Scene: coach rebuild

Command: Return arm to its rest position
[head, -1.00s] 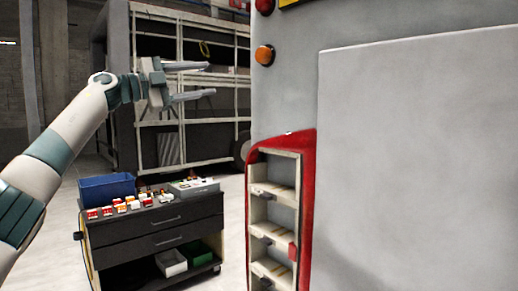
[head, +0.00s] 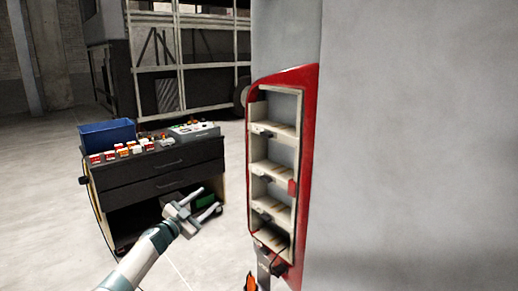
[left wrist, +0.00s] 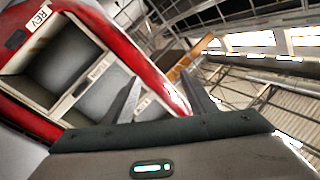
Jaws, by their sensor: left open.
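My left gripper (head: 208,204) is open and empty in the head view, low in front of the dark drawer cart, left of the red-edged light housing. Its arm (head: 140,262) comes up from the bottom edge. In the left wrist view its two fingers (left wrist: 160,100) stand apart with nothing between them, and the red-edged housing (left wrist: 120,45) with labelled compartments lies beyond them. One label there reads REV. My right gripper does not show in either view.
The red-framed housing (head: 310,150) has several open compartments; a red piece (head: 292,187) sits at one. An orange-and-black tool (head: 251,282) shows below it. The cart (head: 150,180) bears a blue bin (head: 107,134) and small coloured parts. Open floor (head: 40,200) lies at left.

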